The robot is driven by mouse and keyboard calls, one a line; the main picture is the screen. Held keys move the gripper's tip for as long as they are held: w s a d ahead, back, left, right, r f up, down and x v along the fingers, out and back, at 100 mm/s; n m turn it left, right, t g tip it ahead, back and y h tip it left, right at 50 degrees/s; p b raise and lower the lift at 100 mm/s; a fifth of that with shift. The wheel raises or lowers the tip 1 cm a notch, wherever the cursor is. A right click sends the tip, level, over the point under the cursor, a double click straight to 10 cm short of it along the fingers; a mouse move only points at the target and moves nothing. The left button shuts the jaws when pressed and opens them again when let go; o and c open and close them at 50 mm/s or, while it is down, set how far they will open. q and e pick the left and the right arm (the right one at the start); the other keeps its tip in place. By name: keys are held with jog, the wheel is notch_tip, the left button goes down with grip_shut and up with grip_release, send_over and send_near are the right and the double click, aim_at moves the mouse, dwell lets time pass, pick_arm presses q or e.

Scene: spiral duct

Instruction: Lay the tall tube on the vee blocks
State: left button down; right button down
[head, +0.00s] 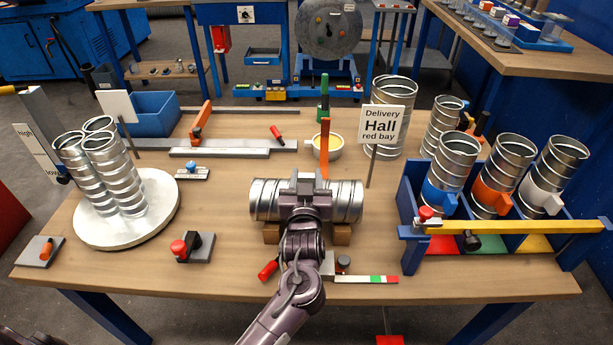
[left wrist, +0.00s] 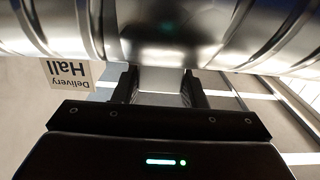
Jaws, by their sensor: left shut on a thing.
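A ribbed metal tube (head: 264,201) lies level, left to right, in the middle of the table. The wooden vee blocks (head: 341,235) show under its front side; whether it rests fully in them is hard to tell. My left gripper (head: 305,191) reaches over from the front and is shut on the middle of the tube. In the left wrist view the tube (left wrist: 50,28) crosses the top, at the tips of the two dark fingers (left wrist: 160,85). My right gripper is not in view.
Several tubes stand on a round white turntable (head: 160,222) at left. A blue rack (head: 413,215) with tubes and a yellow bar (head: 520,227) stands at right. The delivery sign (head: 384,123) and a bowl (head: 336,148) are behind the tube. A red-handled tool (head: 268,270) lies in front.

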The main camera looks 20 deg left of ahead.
pick_arm(q)
jog(key=shift+a+f, duration=0.1)
jog(key=shift+f, duration=0.1)
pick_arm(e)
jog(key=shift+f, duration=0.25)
pick_arm(q)
jog(key=c, duration=0.8)
grip_release()
jog(key=shift+s, duration=0.1)
jog(key=shift+f, duration=0.15)
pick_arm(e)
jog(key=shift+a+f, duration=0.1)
pick_arm(q)
jog(key=shift+f, duration=0.1)
jog(key=v, duration=0.7)
jog(key=shift+s+r, duration=0.4)
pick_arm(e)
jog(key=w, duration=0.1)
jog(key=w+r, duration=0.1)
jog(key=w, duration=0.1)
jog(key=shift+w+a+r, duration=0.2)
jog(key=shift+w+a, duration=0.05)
